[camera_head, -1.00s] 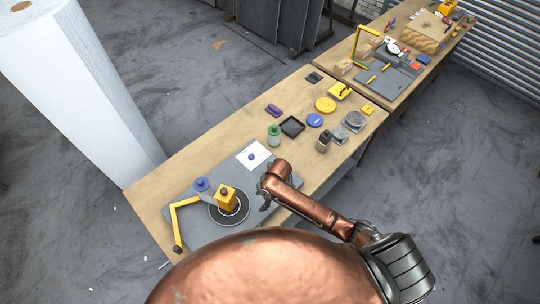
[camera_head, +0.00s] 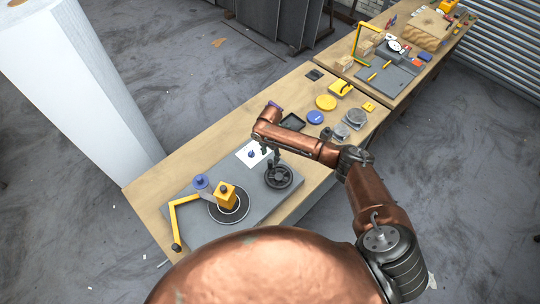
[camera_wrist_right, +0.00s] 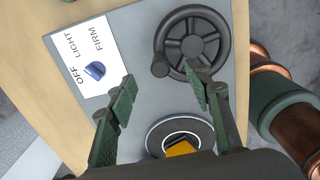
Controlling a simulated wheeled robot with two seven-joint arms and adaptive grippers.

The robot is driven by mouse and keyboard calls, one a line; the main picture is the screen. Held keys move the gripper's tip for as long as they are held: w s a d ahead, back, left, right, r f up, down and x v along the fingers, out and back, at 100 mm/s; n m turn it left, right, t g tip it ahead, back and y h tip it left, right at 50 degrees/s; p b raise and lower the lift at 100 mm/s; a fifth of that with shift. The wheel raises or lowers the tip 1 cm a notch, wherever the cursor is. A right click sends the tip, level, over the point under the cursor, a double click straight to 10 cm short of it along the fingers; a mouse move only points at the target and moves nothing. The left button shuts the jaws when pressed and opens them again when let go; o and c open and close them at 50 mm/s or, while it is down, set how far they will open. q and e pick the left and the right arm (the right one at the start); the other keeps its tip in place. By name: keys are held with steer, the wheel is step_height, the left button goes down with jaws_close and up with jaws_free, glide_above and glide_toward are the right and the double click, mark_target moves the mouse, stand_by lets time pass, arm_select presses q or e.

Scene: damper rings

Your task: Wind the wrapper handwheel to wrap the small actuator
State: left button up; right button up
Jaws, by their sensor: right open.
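The dark handwheel (camera_head: 278,177) lies flat at the right of the grey wrapper plate (camera_head: 206,232). In the right wrist view the handwheel (camera_wrist_right: 214,46) has several spokes, and its upright handle knob (camera_wrist_right: 160,69) is at its lower left. My right gripper (camera_wrist_right: 160,80) is open and empty, its fingertips on either side of the knob in the picture; contact cannot be told. In the head view its fingers are just behind the wheel. My left gripper is out of view.
A white OFF/LIGHT/FIRM card (camera_wrist_right: 82,57) with a blue selector knob (camera_wrist_right: 95,71) is left of the wheel. A blue-topped spool (camera_head: 201,184) and a yellow crank-shaped arm (camera_head: 174,215) stand beside the turntable. A black tray (camera_head: 293,121) and coloured parts lie further back.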

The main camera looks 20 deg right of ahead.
mark_target(270, 161)
step_height(270, 161, down, 8)
steer(key=b, duration=0.6)
steer(key=shift+r+b, duration=0.2)
steer(key=shift+b, duration=0.15)
steer(key=shift+r, duration=0.2)
steer(key=c, duration=0.3)
jaws_close()
